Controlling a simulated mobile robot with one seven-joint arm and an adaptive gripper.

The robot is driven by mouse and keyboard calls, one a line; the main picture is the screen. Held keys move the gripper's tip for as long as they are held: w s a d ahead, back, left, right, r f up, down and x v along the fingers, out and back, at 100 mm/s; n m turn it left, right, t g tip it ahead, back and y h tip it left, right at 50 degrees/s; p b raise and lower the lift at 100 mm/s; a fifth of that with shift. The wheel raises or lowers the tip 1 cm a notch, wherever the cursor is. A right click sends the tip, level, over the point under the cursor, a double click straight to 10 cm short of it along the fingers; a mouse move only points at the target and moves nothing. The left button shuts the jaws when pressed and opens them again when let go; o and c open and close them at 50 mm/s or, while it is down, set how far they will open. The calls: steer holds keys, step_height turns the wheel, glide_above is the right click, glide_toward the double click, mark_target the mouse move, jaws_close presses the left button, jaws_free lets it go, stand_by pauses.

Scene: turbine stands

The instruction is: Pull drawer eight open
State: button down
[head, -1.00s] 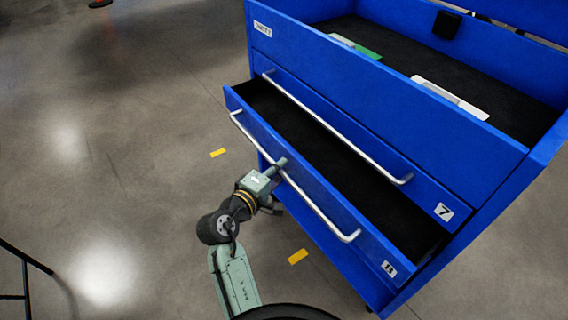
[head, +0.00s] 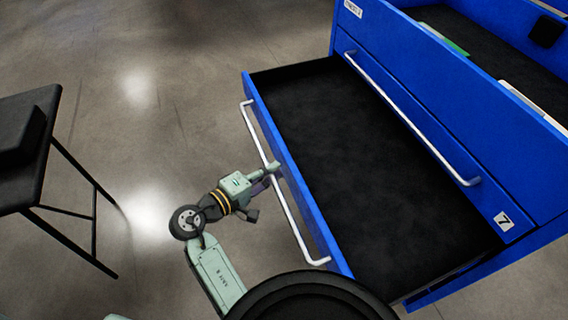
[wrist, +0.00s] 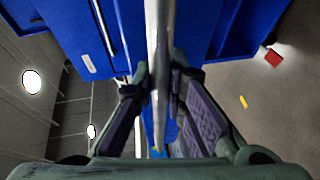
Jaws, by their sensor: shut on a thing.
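The blue cabinet (head: 445,165) stands at the right in the head view. Its lower drawer (head: 330,150), below the drawer labelled 7 (head: 504,221), is pulled well out and its dark floor is empty. The drawer's own label is not visible now. My gripper (head: 270,172) is at the drawer's long silver handle (head: 287,212), near its middle. In the wrist view the handle (wrist: 156,60) runs between the two fingers (wrist: 160,95), and the gripper is shut on it.
Drawer 7 is shut, with its silver handle (head: 410,115) above the open drawer. Flat items lie in the cabinet's top tray (head: 480,60). A black table or stand (head: 40,150) is at the left. The floor between is clear.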

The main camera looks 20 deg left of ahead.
steer(key=shift+s+a, duration=0.15)
steer(key=shift+a, duration=0.05)
steer(key=c, duration=1.6)
jaws_free()
steer(key=v, duration=1.2)
steer(key=shift+r, duration=0.1)
